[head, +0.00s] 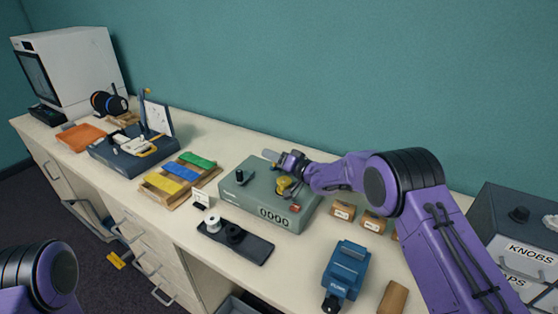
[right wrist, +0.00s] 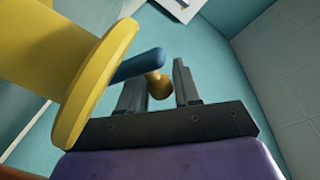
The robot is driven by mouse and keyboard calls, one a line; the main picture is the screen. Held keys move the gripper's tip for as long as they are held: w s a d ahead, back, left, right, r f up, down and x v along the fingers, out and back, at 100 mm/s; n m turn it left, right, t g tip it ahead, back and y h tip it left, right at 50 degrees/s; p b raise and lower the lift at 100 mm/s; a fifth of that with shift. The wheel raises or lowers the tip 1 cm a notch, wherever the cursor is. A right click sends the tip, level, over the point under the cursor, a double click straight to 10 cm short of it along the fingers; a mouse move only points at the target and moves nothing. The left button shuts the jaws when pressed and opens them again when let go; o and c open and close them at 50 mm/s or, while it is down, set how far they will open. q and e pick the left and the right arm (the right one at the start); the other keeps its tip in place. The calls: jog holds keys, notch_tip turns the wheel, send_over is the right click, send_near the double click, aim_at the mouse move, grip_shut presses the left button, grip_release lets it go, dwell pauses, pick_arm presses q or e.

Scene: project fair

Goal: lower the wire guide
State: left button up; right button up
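The grey-green winding machine (head: 250,195) with a 0000 display stands on the bench. A yellow spool (head: 284,188) sits on it and fills the left of the right wrist view (right wrist: 85,80). A blue bar (right wrist: 137,66) ending in a brass-coloured knob (right wrist: 158,86), seemingly the wire guide, shows in the right wrist view. My right gripper (head: 277,158) is above the back of the machine. Its fingers (right wrist: 160,92) are open, and the knob appears between them with space beside it. Contact cannot be told. My left gripper is out of view; only part of my left arm shows.
A black tray with spools (head: 250,247) lies before the machine. A blue device (head: 345,268) and small brown boxes (head: 342,211) are to the right. A wooden rack of coloured blocks (head: 180,175) is to the left. A drawer cabinet (head: 515,225) stands far right.

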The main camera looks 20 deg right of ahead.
jog(key=b+v, duration=0.2)
jog(key=v, duration=0.8)
jog(key=shift+a+b, duration=0.1)
jog(key=shift+b, duration=0.2)
